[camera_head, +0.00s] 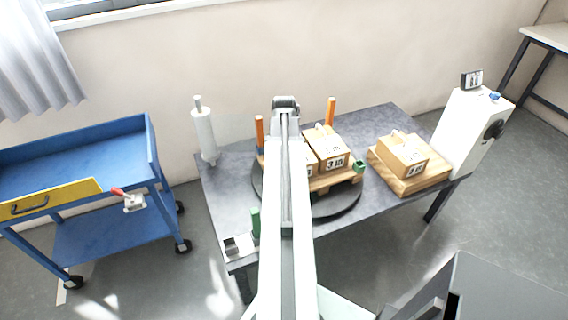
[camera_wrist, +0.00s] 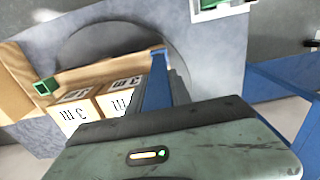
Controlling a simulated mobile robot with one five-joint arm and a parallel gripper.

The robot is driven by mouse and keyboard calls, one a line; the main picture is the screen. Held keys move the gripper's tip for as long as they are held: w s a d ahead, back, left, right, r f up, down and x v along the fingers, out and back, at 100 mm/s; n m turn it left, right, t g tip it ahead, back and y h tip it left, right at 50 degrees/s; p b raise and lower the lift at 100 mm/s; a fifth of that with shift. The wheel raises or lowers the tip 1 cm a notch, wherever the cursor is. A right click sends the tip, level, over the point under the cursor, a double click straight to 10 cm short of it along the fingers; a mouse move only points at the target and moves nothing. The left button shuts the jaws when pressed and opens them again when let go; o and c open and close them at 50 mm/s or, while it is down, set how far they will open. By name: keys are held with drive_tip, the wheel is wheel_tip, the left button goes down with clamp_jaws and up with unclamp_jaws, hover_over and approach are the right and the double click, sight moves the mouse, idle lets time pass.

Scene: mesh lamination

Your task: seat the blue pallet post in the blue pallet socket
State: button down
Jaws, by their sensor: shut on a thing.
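The blue pallet post (camera_wrist: 155,88) shows in the wrist view, rising beside the pallet's corner; its near part is hidden behind my gripper (camera_wrist: 157,118). My gripper is shut on the post, and its dark body fills the bottom of that view. The post's far end meets the pallet corner in the picture. The blue socket cannot be made out apart from the post, and I cannot tell whether the post is inside it. In the head view, my arm hides the post and that corner. The pallet (camera_head: 340,179) bears cartons (camera_head: 331,150) and stands on the round turntable (camera_head: 338,205).
Orange posts (camera_head: 330,112) stand at the pallet's back. An empty green socket (camera_head: 359,166) is at its front right. A green post (camera_head: 255,221) stands by a white holder (camera_head: 238,247).

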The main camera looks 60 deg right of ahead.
drive_tip(key=shift+f+b, duration=2.5)
drive_tip(key=shift+f, duration=0.05)
drive_tip(key=c, duration=1.1)
unclamp_jaws()
wheel_tip(320, 180, up, 8)
drive_tip(key=p, duration=0.7)
drive_tip(key=shift+f+p, duration=0.1)
drive_tip(key=shift+p, duration=0.3)
